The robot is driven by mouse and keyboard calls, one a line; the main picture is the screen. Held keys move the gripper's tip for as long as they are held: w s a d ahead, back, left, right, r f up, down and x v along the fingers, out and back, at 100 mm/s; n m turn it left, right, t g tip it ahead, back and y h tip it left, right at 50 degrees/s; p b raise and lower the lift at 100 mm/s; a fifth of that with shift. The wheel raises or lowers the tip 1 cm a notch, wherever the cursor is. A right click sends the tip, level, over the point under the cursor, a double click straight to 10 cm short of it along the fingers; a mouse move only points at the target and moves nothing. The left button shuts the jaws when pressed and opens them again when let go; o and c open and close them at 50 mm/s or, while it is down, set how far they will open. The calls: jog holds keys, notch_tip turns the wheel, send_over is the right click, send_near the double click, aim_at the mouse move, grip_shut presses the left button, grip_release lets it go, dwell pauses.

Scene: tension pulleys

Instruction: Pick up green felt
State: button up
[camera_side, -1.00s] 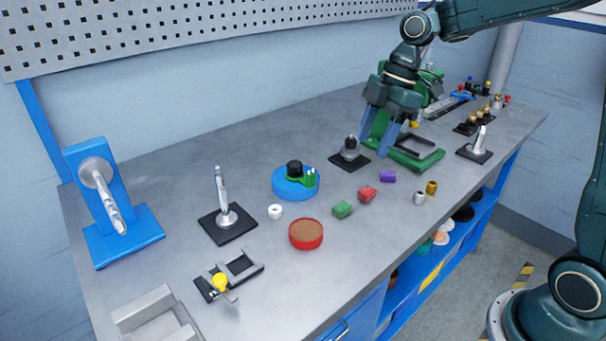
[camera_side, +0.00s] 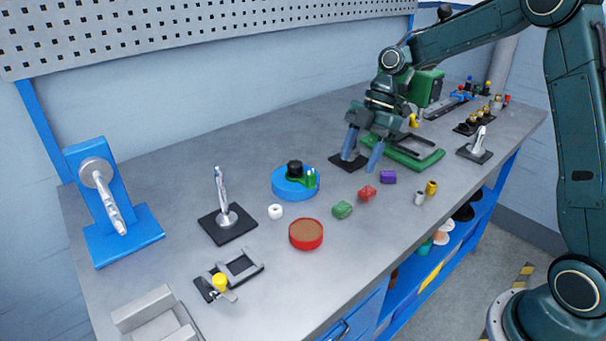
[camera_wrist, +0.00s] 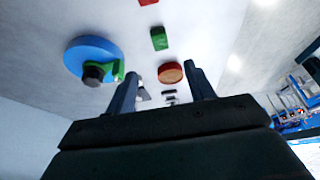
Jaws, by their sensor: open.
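The green felt looks like the small green block (camera_side: 342,209) lying on the bench, left of a red block (camera_side: 367,193) and a purple block (camera_side: 388,177). It also shows in the wrist view (camera_wrist: 159,38), above the fingers. My gripper (camera_side: 362,156) is open and empty, above the bench behind and to the right of the green block, apart from it. In the wrist view both fingers (camera_wrist: 158,88) stand spread with nothing between them.
A blue round base (camera_side: 283,190) with a black knob stands left of my gripper. A red round dish (camera_side: 306,234) and a white ring (camera_side: 275,211) lie nearby. A green press (camera_side: 425,158) stands just right of the gripper. Bench is clear in front of the green block.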

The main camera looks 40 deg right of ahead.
send_over(341, 206)
jog(key=d, duration=0.2)
jog(key=f, duration=0.6)
jog(key=shift+d, duration=0.2)
jog(key=shift+x, duration=2.6)
jog(key=shift+s, duration=0.1)
jog(key=c, duration=1)
